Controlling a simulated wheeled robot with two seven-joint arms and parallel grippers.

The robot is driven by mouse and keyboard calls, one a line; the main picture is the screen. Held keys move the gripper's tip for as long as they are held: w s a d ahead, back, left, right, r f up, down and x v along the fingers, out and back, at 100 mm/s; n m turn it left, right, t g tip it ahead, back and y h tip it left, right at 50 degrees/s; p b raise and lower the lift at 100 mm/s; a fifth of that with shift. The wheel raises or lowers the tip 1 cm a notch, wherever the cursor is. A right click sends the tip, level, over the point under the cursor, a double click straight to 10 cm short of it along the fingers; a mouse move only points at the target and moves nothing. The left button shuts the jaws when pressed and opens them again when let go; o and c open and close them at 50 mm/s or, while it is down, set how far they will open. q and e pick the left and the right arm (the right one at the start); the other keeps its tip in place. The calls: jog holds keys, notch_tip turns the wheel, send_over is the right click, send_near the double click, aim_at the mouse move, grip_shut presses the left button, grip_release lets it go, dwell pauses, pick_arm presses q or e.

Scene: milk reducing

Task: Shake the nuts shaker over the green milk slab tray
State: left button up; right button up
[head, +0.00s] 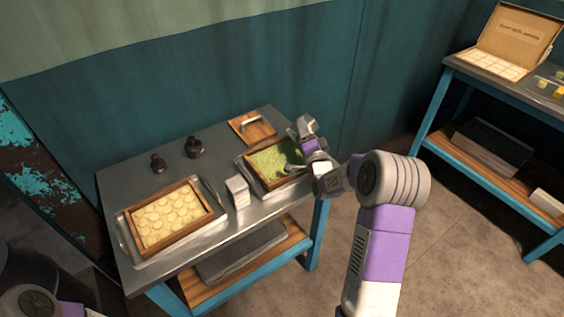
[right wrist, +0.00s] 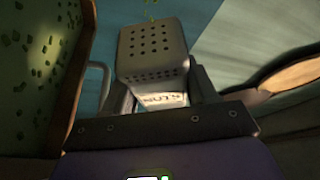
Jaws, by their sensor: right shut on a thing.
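The green milk slab tray (head: 241,162) lies at the right end of the metal table in the head view, its wood frame filled with a green slab (head: 270,162). My right gripper (head: 307,134) is at the tray's far right edge. It is shut on the nuts shaker, a grey block with a perforated top and a "NUTS" label (right wrist: 155,60) in the right wrist view. Small green bits show just beyond the perforated face. The speckled green slab (right wrist: 35,60) also shows at the left there. My left gripper is out of view.
A second tray with pale round slices (head: 168,217) lies at the left of the table. A white box (head: 237,192) stands between the trays. Two dark bottles (head: 194,148) and a wooden board with a metal handle (head: 252,128) are behind.

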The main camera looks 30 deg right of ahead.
aim_at(292, 136)
notch_tip(292, 136, up, 3)
jog(key=shift+r, duration=0.15)
notch_tip(292, 136, down, 2)
jog(key=shift+f, duration=0.55)
jog(key=r, duration=0.1)
jog(key=a+r, duration=0.1)
jog(key=r, duration=0.1)
jog(key=shift+s, duration=0.1)
jog(key=f, duration=0.3)
jog(key=shift+a, duration=0.35)
jog(key=r, duration=0.1)
jog(key=a+r, duration=0.1)
jog(key=r, duration=0.1)
jog(key=shift+a, duration=0.1)
jog(key=f, duration=0.1)
jog(key=a+f, duration=0.1)
jog(key=f, duration=0.1)
jog(key=r, duration=0.1)
jog(key=a+r, duration=0.1)
jog(key=r, duration=0.1)
jog(key=shift+s, duration=0.1)
jog(key=shift+a, duration=0.15)
jog(key=f, duration=0.3)
jog(key=shift+a+f, duration=0.1)
jog(key=shift+a, duration=0.2)
jog(key=shift+s, duration=0.1)
